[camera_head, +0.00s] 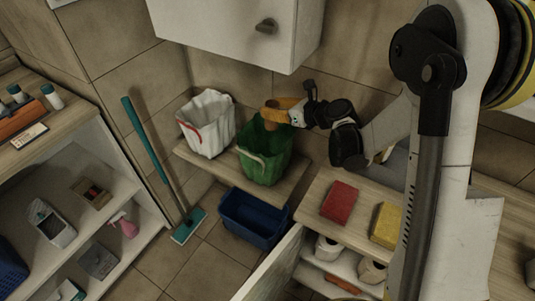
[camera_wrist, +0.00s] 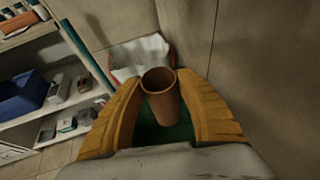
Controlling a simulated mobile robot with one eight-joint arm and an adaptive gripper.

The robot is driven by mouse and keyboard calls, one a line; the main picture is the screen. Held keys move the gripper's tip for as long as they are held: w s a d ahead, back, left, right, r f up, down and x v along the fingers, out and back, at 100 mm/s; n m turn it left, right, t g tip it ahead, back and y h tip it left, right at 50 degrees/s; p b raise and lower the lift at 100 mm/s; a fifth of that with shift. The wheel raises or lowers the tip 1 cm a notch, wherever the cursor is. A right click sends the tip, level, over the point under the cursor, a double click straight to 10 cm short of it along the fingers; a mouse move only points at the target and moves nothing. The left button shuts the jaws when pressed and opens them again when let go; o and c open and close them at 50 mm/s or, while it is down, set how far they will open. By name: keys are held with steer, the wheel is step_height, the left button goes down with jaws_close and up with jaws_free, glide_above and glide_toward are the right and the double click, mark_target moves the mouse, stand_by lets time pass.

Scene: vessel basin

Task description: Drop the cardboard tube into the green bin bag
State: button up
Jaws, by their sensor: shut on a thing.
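The cardboard tube (camera_wrist: 162,96) is a brown hollow cylinder, held upright between the two yellow fingers of my gripper (camera_wrist: 160,108) in the wrist view. In the head view my gripper (camera_head: 284,113) is over the mouth of the green bin bag (camera_head: 264,165), and the tube (camera_head: 271,106) shows only in part at the fingertips. The green bag stands open on a wooden shelf. Green lining (camera_wrist: 165,132) shows below and around the tube in the wrist view. The tube's lower end is not clear to see.
A white bin bag (camera_head: 207,123) stands left of the green one. A blue crate (camera_head: 252,218) is below. A green mop (camera_head: 160,160) leans at the left. A white wall cabinet (camera_head: 235,28) hangs above. Red (camera_head: 338,202) and yellow (camera_head: 387,224) sponges lie on the right counter.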

steer(key=o, duration=0.8)
steer(key=v, duration=0.7)
steer(key=shift+s+d+r, duration=0.15)
steer(key=shift+s, duration=0.1)
